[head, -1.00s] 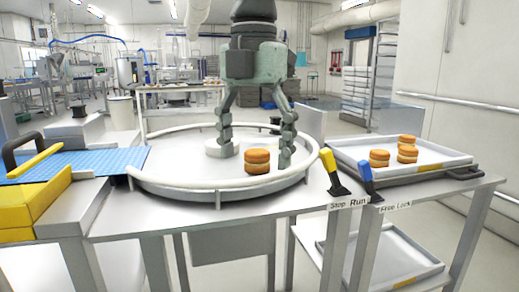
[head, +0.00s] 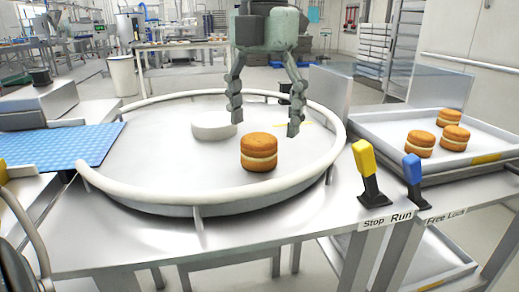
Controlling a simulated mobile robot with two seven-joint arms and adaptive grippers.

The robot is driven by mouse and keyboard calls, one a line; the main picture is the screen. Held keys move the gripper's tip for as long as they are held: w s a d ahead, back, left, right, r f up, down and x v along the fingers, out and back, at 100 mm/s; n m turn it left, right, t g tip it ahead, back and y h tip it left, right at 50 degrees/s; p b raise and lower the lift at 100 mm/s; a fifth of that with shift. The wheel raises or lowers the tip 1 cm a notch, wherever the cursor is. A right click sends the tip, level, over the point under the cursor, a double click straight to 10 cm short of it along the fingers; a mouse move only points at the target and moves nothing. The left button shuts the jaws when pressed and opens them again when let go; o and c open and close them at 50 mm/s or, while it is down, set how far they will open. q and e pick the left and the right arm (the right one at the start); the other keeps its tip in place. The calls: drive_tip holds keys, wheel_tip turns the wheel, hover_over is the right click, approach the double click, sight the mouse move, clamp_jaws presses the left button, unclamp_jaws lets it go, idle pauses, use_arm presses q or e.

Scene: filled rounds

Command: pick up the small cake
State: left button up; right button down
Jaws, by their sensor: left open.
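The small cake (head: 259,153), two orange-brown sponge rounds with a pale filling, sits upright on a round grey turntable (head: 160,165) with a raised white rim. My left gripper (head: 265,122) points down over the turntable with its two fingers spread, open and empty. In the head view its fingertips appear just above and to either side of the cake's top, apart from it; the exact depth between them is hard to tell. My right gripper is not in view.
A low white disc (head: 213,126) lies on the turntable left of the cake. Yellow (head: 364,160) and blue (head: 412,168) levers stand at the front right. A tray (head: 380,128) at right holds three similar cakes. A blue mat (head: 60,146) lies at left.

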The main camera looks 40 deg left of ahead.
sight(259, 138)
use_arm(q)
drive_tip(key=f, duration=0.4)
drive_tip(key=shift+s+a, duration=0.25)
drive_tip(key=shift+s, duration=0.05)
drive_tip(key=shift+f, duration=0.45)
drive_tip(key=shift+w, duration=0.1)
drive_tip(key=c, duration=0.9)
